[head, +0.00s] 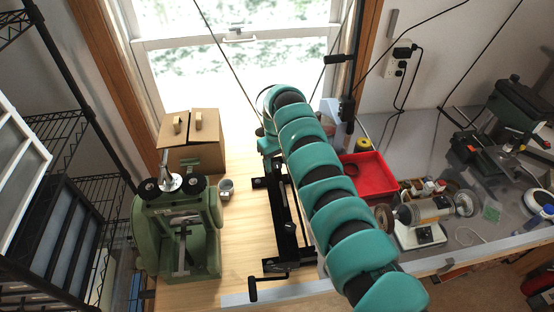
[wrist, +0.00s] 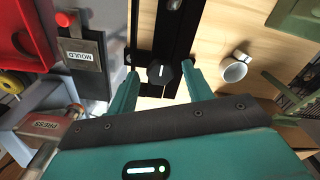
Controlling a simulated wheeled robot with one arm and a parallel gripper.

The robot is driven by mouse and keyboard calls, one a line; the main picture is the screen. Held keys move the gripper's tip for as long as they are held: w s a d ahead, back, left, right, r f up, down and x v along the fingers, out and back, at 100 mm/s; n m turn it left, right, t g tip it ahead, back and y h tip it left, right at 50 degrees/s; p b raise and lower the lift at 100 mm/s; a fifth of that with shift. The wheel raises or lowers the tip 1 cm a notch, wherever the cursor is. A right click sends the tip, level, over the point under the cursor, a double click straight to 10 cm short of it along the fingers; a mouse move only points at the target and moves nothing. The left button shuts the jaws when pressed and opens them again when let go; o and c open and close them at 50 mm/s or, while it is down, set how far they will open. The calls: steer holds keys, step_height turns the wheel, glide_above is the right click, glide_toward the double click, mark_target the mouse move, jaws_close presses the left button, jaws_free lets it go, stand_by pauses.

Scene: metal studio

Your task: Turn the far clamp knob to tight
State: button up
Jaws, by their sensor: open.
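The far clamp knob (wrist: 160,73) is dark and faceted with a white mark on top, on a black clamp frame (wrist: 146,35). In the wrist view it sits between the two teal fingers of my open gripper (wrist: 159,67), with a visible gap on each side. The white mark runs roughly up and down the picture. A nearer knob (wrist: 175,4) shows at the top edge. In the head view the black frame (head: 285,215) lies on the wooden bench, and my gripper (head: 268,142) is at its far end; the far knob is hidden there.
A red tray (head: 369,174) stands right of my arm. A panel labelled MOULD (wrist: 82,65) and a PRESS sign (wrist: 45,126) are close left in the wrist view.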

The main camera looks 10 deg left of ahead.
steer(key=shift+c, duration=0.2)
steer(key=c, duration=0.9)
